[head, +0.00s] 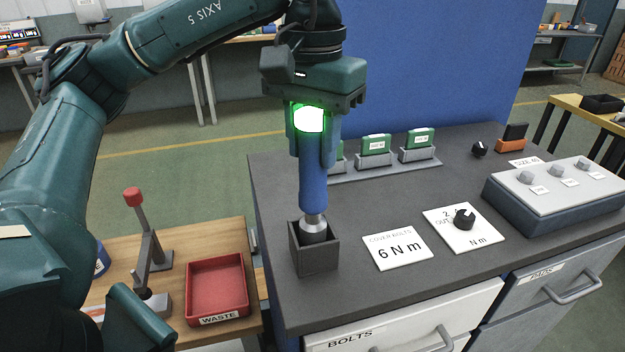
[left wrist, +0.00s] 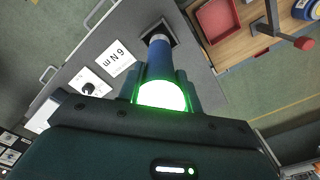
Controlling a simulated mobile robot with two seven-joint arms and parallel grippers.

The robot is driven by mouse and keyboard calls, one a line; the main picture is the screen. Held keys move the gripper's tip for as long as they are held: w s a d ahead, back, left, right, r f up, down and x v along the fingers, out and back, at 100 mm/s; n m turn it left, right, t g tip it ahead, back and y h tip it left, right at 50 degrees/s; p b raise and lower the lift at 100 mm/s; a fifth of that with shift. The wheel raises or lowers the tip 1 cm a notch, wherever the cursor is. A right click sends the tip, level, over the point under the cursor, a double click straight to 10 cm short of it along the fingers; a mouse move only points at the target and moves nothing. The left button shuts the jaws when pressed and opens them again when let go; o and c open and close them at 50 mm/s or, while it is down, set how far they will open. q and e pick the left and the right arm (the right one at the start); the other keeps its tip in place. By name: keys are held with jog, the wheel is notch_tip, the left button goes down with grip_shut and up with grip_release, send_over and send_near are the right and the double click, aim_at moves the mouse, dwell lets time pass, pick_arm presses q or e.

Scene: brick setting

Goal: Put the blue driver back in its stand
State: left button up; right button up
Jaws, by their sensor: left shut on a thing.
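The blue driver (head: 313,190) is upright, with a silver collar, a dark lower end and a glowing green and white top. My left gripper (head: 314,162) is shut on its upper body. The dark square stand (head: 316,262) is on the near left corner of the grey bench. The driver's lower end is inside the stand's open top; whether it touches the bottom is hidden. In the left wrist view the driver (left wrist: 158,62) points into the stand (left wrist: 172,36) between my fingers. My right gripper is in neither view.
A "6 N m" card (head: 398,246) and a dial card (head: 463,228) lie right of the stand. Green cases (head: 376,145) stand in a rack behind. A grey box with knobs (head: 556,191) is at right. A red waste tray (head: 217,288) sits on a lower wooden table at left.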

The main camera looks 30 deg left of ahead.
aim_at(312, 170)
pick_arm(q)
jog(key=shift+f, duration=2.05)
jog(key=shift+f, duration=0.2)
jog(key=o, duration=1.2)
jog(key=shift+r, duration=0.1)
notch_tip(312, 170, up, 12)
jog(key=shift+r+p, duration=0.15)
jog(key=shift+p, duration=0.85)
